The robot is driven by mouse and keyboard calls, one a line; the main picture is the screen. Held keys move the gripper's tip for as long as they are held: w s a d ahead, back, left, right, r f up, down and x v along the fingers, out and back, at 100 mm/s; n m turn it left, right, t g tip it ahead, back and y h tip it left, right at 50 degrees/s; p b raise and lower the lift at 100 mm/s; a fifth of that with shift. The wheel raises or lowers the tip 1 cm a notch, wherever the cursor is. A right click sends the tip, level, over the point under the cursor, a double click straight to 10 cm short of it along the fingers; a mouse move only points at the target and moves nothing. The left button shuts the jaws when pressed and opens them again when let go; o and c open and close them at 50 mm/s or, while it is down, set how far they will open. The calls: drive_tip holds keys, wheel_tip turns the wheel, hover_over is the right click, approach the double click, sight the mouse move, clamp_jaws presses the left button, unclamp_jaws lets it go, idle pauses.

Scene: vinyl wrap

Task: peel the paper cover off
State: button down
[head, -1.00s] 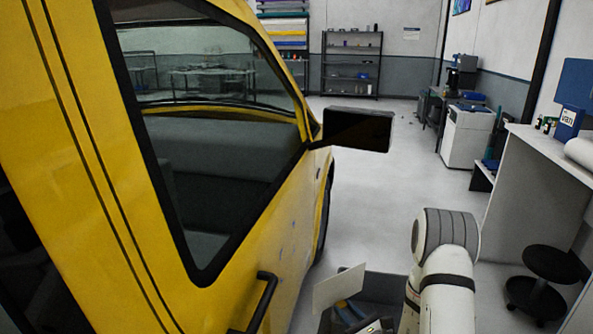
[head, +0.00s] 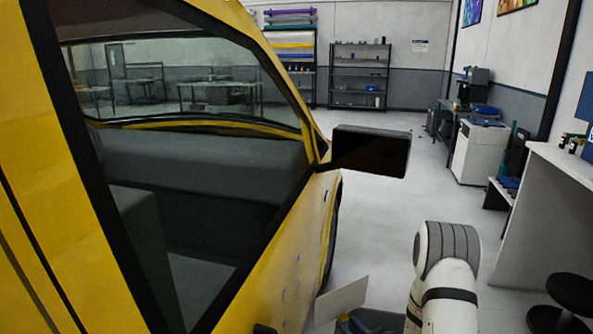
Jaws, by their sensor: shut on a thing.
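A pale, flat, stiff-looking sheet (head: 342,302) stands tilted at the bottom middle of the head view, left of my arm. I cannot tell whether it is the paper cover, or what holds it. The yellow van's side (head: 275,285) fills the left, with small pale bluish spots on the door panel below the window. My arm shows at the lower right as a white link with a grey cap. My gripper is not in view, and whatever it holds is hidden.
The van's black side mirror (head: 371,152) juts out over the aisle. A dark stool (head: 570,296) and a white counter (head: 545,215) stand at the right. A white cabinet (head: 477,152) and a dark shelf rack (head: 360,78) are farther back. The grey floor between is clear.

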drive_tip(key=shift+w+d, duration=0.1)
drive_tip(key=shift+d, duration=0.35)
drive_tip(key=s+d+b, duration=0.2)
drive_tip(key=d+b, duration=0.1)
drive_tip(key=d, duration=0.6)
drive_tip(key=s+d+b, duration=0.2)
drive_tip(key=d, duration=0.6)
drive_tip(key=f+b, duration=0.3)
drive_tip(key=f, duration=0.2)
drive_tip(key=shift+w+d+f+b, duration=0.1)
drive_tip(key=shift+w+d+b, duration=0.1)
drive_tip(key=shift+b, duration=0.15)
drive_tip(key=c, duration=1.1)
unclamp_jaws()
